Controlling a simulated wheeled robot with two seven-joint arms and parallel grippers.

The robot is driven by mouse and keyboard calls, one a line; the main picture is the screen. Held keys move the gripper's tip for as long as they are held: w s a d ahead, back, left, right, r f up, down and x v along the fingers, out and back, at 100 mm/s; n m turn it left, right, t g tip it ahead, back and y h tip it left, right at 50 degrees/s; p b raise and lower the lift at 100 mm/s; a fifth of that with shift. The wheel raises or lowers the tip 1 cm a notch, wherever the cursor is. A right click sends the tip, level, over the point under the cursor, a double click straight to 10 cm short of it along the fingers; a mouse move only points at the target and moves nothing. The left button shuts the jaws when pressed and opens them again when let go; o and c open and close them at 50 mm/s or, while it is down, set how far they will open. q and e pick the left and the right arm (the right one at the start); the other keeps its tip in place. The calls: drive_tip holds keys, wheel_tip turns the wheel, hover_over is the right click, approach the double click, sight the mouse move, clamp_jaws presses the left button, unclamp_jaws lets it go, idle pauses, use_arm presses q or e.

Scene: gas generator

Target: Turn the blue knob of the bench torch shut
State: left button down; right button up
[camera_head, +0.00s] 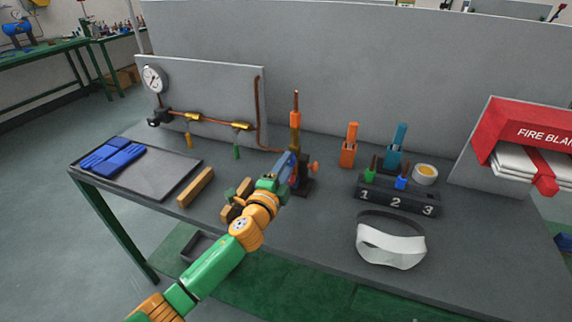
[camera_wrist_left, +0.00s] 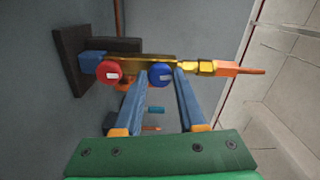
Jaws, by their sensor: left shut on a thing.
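The bench torch stands on the table in the head view, with an orange tip (camera_head: 295,119), a brass body (camera_head: 295,142) and a dark base (camera_head: 305,188). In the left wrist view the torch lies sideways, with its brass body (camera_wrist_left: 196,66), a red knob (camera_wrist_left: 110,72) and the blue knob (camera_wrist_left: 161,72). My left gripper (camera_head: 289,160) is at the torch. In the left wrist view its two blue fingers (camera_wrist_left: 160,79) are shut on the blue knob, one on each side. In the head view the gripper hides the blue knob. My right gripper is not in view.
A copper pipe with a gauge (camera_head: 154,78) stands behind left. A tray (camera_head: 160,178) holds blue gloves (camera_head: 110,157). The front middle tabletop is clear.

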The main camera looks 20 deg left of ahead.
use_arm(q)
drive_tip(key=shift+r+m, duration=0.1)
drive_tip(key=shift+m, duration=0.7)
drive_tip(key=c, duration=0.5)
unclamp_jaws()
drive_tip(key=shift+w, duration=0.1)
drive_tip(key=s, duration=0.7)
drive_tip(key=shift+a, duration=0.15)
